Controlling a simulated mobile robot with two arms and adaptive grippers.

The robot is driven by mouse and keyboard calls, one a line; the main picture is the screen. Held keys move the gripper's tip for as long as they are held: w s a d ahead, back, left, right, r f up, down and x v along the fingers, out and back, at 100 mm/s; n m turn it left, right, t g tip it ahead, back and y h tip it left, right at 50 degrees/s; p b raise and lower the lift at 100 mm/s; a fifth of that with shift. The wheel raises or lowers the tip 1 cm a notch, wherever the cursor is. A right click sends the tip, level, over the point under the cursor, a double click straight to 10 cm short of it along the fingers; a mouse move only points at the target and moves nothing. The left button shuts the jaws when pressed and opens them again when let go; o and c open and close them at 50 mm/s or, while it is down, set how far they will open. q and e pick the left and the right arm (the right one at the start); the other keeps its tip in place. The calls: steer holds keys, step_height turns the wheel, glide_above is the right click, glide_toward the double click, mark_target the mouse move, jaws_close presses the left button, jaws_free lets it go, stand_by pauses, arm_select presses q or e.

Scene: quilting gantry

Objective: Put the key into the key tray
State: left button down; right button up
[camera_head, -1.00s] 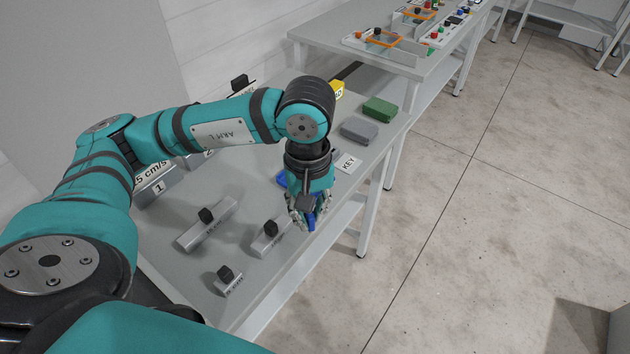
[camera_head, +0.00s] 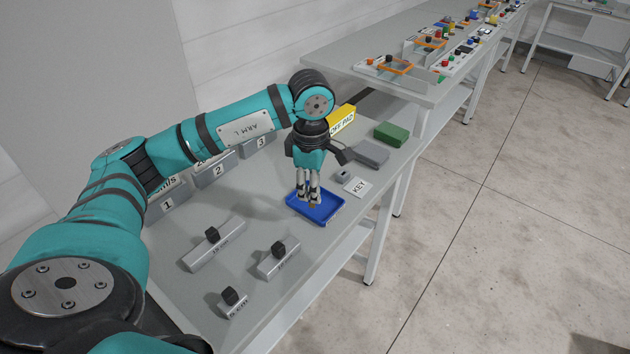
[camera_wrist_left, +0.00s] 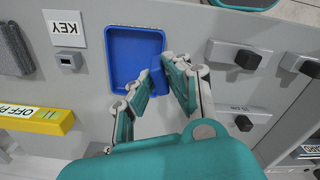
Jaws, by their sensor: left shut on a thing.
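The blue key tray (camera_head: 325,212) lies on the grey bench beside the KEY label; it also shows in the left wrist view (camera_wrist_left: 121,68). My left gripper (camera_head: 309,196) points down over the tray, near its left part in the head view. In the left wrist view its fingers (camera_wrist_left: 156,82) are closed around a small blue piece, the key (camera_wrist_left: 157,73), at the tray's right edge. The key is mostly hidden by the fingers. I cannot tell whether it touches the tray. My right gripper is not in view.
A small grey block (camera_head: 343,175) and the KEY label (camera_head: 357,187) sit just past the tray. A grey pad (camera_head: 370,153), a green block (camera_head: 390,134) and a yellow OFF PAD block (camera_head: 342,120) stand farther back. Several black-knobbed grey bars (camera_head: 279,258) stand nearer.

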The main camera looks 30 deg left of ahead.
arm_select(q)
steer(key=w, duration=0.1)
steer(key=w+a, duration=0.2)
steer(key=w, duration=0.1)
steer(key=shift+w+f+p, duration=0.1)
steer(key=shift+f+p, duration=0.2)
steer(key=shift+p, duration=0.1)
step_height(320, 180, down, 3)
steer(key=shift+r+p, duration=0.1)
steer(key=shift+p, duration=0.55)
steer(key=shift+f, duration=0.3)
steer(key=shift+f, duration=0.1)
steer(key=shift+f+b, duration=0.15)
steer(key=shift+b, duration=0.15)
steer(key=c, duration=1.3)
jaws_free()
